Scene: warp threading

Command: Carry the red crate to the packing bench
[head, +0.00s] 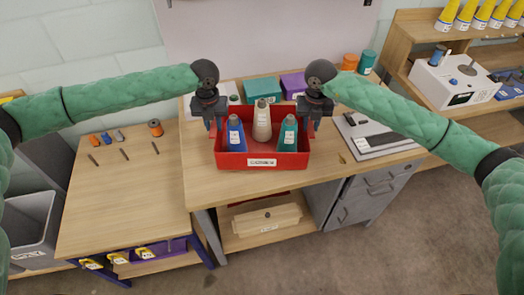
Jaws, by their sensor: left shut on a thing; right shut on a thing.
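The red crate (233,161) is in the middle of the head view, over the wooden bench (330,179) near its front edge. I cannot tell whether it rests on the bench top or is held just above it. It holds a blue bottle (236,136), a beige bottle (262,122) and a teal bottle (288,135), all upright. My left gripper (210,122) is shut on the crate's left side wall. My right gripper (315,121) is shut on its right side wall. The fingertips are partly hidden by the gripper bodies.
A teal box (262,89) and a purple box (293,84) stand behind the crate. A grey flat device (375,137) lies to the right. A lower wooden table (125,190) with small tools stands left. A grey bin (35,225) is at far left. Open floor (400,250) shows at front right.

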